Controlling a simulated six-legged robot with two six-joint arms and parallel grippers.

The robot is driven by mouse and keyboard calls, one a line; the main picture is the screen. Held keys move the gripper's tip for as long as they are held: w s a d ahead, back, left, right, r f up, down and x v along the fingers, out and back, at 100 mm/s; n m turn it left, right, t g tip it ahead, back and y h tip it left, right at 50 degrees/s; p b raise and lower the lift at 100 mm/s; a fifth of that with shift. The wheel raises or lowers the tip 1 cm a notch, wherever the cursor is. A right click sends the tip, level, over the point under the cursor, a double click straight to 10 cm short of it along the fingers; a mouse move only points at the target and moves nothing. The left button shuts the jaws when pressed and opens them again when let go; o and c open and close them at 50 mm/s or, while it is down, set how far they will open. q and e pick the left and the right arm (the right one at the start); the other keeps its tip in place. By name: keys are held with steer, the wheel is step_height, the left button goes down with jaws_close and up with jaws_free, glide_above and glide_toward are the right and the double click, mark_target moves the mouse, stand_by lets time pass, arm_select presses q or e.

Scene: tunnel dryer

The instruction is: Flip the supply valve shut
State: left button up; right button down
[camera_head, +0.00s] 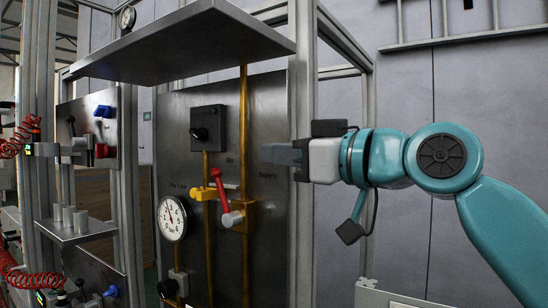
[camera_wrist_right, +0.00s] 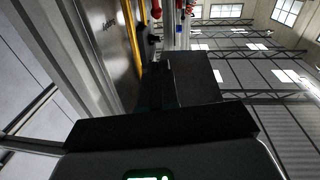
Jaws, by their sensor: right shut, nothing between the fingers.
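The supply valve (camera_head: 238,216) sits on the right-hand yellow pipe of the dark panel, near the word "Supply". Its red lever (camera_head: 221,190) points up and slightly left from a grey hub. My right gripper (camera_head: 270,154) is shut and empty, in front of the panel's right side. It is above and to the right of the lever, apart from it in the picture. In the right wrist view the dark fingers (camera_wrist_right: 188,80) point toward the panel, where a yellow pipe (camera_wrist_right: 131,35) and a bit of red (camera_wrist_right: 156,10) show. My left gripper is not in view.
A black switch box (camera_head: 208,128) is above the valve, and a round gauge (camera_head: 172,218) is lower left. A second yellow pipe (camera_head: 209,250) runs beside the supply pipe. A metal post (camera_head: 302,230) stands at the panel's right edge. A grey shelf (camera_head: 185,45) overhangs the panel.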

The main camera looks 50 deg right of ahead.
steer(key=p, duration=0.2)
glide_above(225, 197)
steer(key=s, duration=0.4)
steer(key=w+f, duration=0.1)
steer(key=w+f+b, duration=0.1)
steer(key=shift+w+a+f, duration=0.1)
steer(key=shift+a+f, duration=0.05)
steer(key=shift+f, duration=0.2)
steer(key=shift+s, duration=0.2)
steer(key=shift+w, duration=0.15)
